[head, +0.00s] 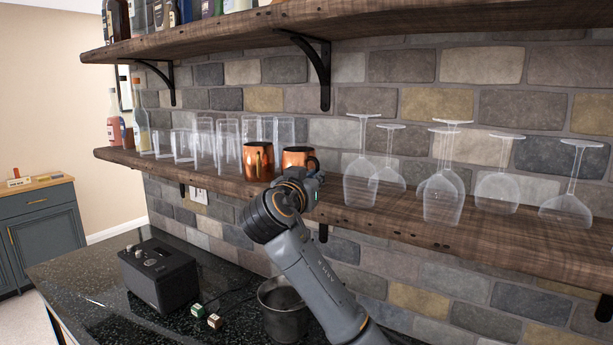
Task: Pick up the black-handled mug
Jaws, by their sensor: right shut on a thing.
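Two copper mugs stand side by side at the lower wooden shelf (400,205). The right one, the black-handled mug (297,158), has a dark handle on its right side. The left copper mug (258,162) is just beside it. My right gripper (305,180) reaches up from below at the shelf's front edge and is shut on the black-handled mug. The gripper covers the lower part of that mug, and its fingertips are hard to make out. I cannot tell whether the mug's base still touches the shelf. My left gripper is not in view.
Clear tumblers (228,145) stand left of the mugs. Several upside-down stemmed glasses (361,175) stand to the right. An upper shelf (230,30) with bottles hangs above. On the black counter below are a dark speaker-like box (160,275), two small cubes and a metal pot (283,312).

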